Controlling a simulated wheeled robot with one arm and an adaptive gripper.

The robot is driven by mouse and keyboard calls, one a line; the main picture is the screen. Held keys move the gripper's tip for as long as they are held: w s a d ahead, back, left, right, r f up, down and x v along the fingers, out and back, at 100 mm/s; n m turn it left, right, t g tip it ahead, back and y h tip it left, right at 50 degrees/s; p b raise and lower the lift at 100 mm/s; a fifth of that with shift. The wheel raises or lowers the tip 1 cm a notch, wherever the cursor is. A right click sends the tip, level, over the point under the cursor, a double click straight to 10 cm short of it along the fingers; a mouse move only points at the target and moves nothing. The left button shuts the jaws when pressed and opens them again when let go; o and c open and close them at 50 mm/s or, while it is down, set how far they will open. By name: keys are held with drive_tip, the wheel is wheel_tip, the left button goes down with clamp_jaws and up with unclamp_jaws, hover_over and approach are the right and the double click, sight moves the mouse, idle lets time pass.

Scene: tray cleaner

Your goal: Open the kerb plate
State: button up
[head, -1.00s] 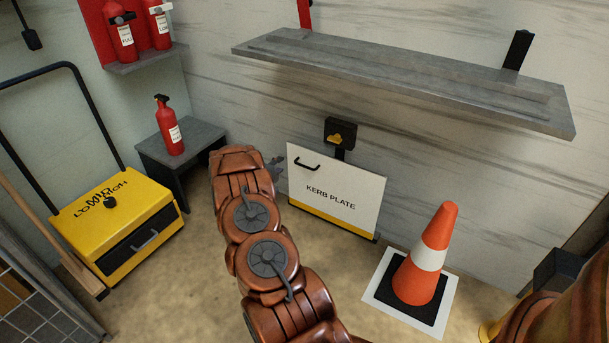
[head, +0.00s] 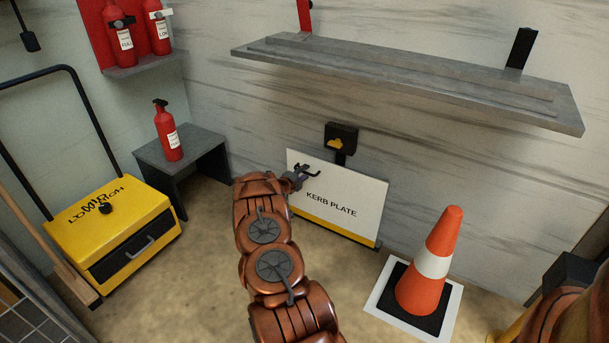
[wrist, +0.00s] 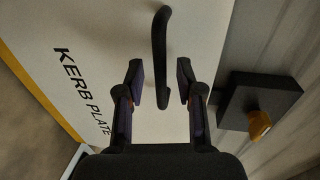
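The kerb plate (head: 350,213) is an upright white panel with black lettering and a yellow bottom strip, standing against the back wall. It also shows in the wrist view (wrist: 105,35). Its black bar handle (wrist: 159,45) runs up the wrist picture, with its lower end between my two fingers. My gripper (head: 301,176) is at the plate's upper left, over the handle area, and hides part of it in the head view. In the wrist view my gripper (wrist: 161,82) is open, with a visible gap on each side of the handle.
A black box with a yellow knob (head: 341,138) sits just above the plate. A traffic cone (head: 432,265) stands on the floor at the right. A grey shelf (head: 400,75) juts out above. A yellow box (head: 110,215) and a small grey table (head: 205,140) are at the left.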

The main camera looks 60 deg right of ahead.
drive_tip(key=shift+d+f, duration=0.1)
drive_tip(key=shift+d, duration=0.35)
drive_tip(key=shift+c, duration=0.3)
clamp_jaws()
